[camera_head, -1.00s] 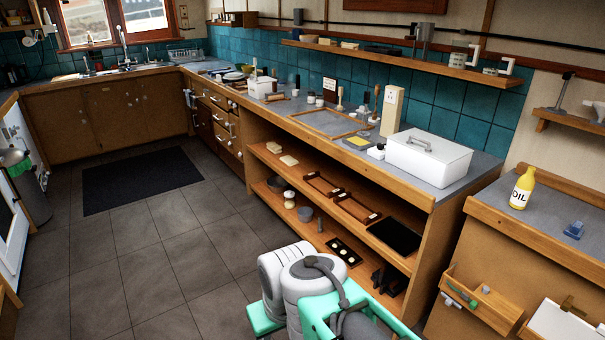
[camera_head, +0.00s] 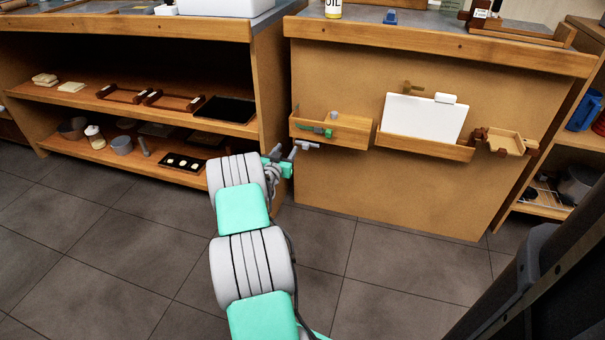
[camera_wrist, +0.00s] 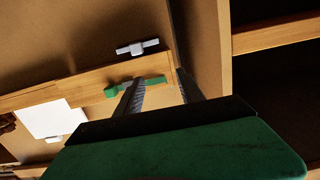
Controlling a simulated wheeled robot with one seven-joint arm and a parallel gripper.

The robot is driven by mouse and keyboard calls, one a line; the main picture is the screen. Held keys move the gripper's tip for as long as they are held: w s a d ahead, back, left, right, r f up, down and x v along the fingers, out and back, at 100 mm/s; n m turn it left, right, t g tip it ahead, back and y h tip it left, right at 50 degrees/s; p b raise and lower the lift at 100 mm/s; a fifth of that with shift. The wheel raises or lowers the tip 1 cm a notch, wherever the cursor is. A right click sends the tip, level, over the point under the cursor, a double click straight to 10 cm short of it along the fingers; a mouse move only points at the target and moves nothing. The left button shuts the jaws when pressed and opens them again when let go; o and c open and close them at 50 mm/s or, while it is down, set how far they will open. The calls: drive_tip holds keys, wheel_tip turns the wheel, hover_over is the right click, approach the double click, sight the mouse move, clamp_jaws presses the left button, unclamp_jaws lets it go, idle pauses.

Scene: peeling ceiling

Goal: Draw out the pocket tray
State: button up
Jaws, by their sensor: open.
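A white flat panel (camera_head: 425,118), perhaps the pocket tray, stands upright in the middle wooden wall pocket (camera_head: 425,147), with a small white block at its top edge. It also shows in the wrist view (camera_wrist: 52,118), at lower left. My gripper (camera_head: 283,160) is left of the pockets, near the left one. In the wrist view its dark fingers (camera_wrist: 160,82) are apart, with nothing visible held between them. A green tool (camera_wrist: 135,85) lies just beyond the fingers; it sits at the left pocket (camera_head: 345,132).
A grey piece (camera_head: 306,145) shows by the left pocket's lower edge. A small wooden tray-like holder (camera_head: 510,142) is at the right. The open shelf (camera_head: 240,127) is left of my arm. The floor (camera_head: 390,260) below the pockets is clear.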

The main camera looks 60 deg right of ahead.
drive_tip(key=h, duration=0.1)
approach(305, 147)
drive_tip(key=d, duration=0.1)
drive_tip(key=d+b, duration=0.1)
drive_tip(key=d, duration=0.1)
drive_tip(key=d+b, duration=0.1)
drive_tip(key=d, duration=0.1)
drive_tip(key=w+d+b, duration=0.1)
drive_tip(key=d, duration=0.2)
drive_tip(key=shift+w, duration=0.15)
drive_tip(key=shift+w+d+r, duration=0.1)
drive_tip(key=shift+w+d, duration=0.05)
drive_tip(key=shift+d, duration=0.25)
clamp_jaws()
idle(0.4)
